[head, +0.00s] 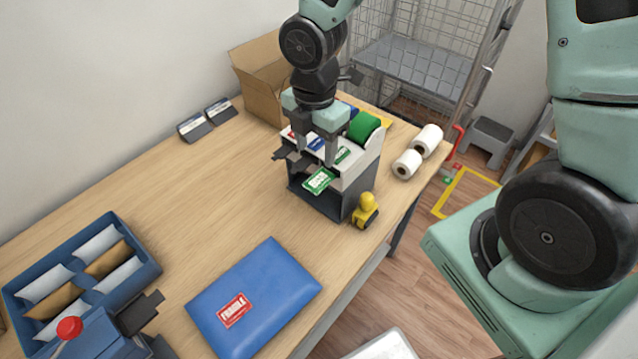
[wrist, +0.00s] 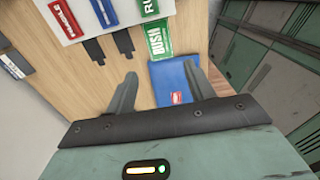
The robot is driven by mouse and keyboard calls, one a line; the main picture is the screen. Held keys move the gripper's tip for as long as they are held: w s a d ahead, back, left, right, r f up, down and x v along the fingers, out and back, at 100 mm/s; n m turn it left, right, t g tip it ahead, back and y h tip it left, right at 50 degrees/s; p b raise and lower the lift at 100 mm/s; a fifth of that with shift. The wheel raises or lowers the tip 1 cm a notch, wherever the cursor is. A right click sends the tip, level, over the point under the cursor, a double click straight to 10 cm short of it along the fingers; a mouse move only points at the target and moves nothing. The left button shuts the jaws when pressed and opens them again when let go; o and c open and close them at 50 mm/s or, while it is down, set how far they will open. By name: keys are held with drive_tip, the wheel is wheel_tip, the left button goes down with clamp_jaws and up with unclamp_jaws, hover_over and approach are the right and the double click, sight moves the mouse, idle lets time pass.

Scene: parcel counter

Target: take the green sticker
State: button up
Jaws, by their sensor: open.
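The green sticker (head: 319,180) sticks out at the front of a label dispenser (head: 361,179) on the counter, at the end of its green lane. In the wrist view the green sticker (wrist: 157,40) reads "RUSH" and lies beyond the fingertips, slightly above the middle of the gap between them. My gripper (head: 315,147) is open and empty, above the dispenser's front. Its two fingers also show in the wrist view (wrist: 160,80), apart from each other. A gap shows between fingers and sticker; its exact height I cannot tell.
A blue parcel (head: 270,290) with a red "FRAGILE" sticker lies at the front. A small yellow object (head: 366,209) stands right of the dispenser. White rolls (head: 408,164) sit at the right edge. A blue divided tray (head: 140,262) is at left. The counter's middle is clear.

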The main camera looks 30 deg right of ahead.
sight(316, 183)
wheel_tip(316, 183, down, 9)
drive_tip(key=b, duration=0.7)
drive_tip(key=c, duration=0.5)
